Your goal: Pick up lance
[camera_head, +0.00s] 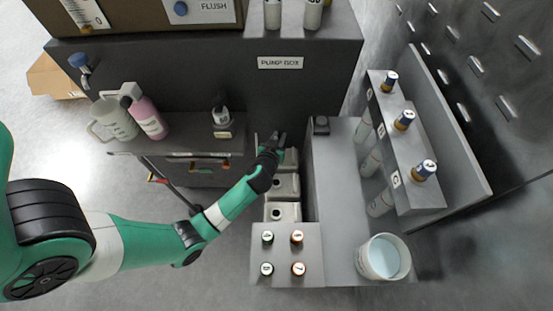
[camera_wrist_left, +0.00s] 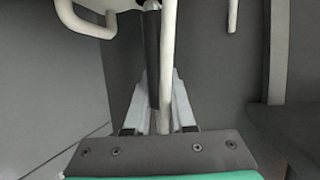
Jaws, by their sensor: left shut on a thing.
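My left gripper (camera_head: 276,141) reaches in from the left, above the far end of a row of pale canisters (camera_head: 284,186) beside a grey bench. In the left wrist view, my left gripper (camera_wrist_left: 158,85) is shut on a slim upright lance, which shows as a dark rod (camera_wrist_left: 152,55) with a pale tube (camera_wrist_left: 167,60) close against its right side. Both run down between the fingers. The lower end of the lance is hidden by the gripper body. In the head view the lance cannot be made out. My right gripper is in neither view.
A block with several numbered caps (camera_head: 283,252) stands at the near end of the canisters. A white bucket (camera_head: 383,258) is at lower right, below a rack of capped bottles (camera_head: 405,120). A cart (camera_head: 205,158) with a pink bottle (camera_head: 149,118) stands left. The pump box (camera_head: 281,63) is behind.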

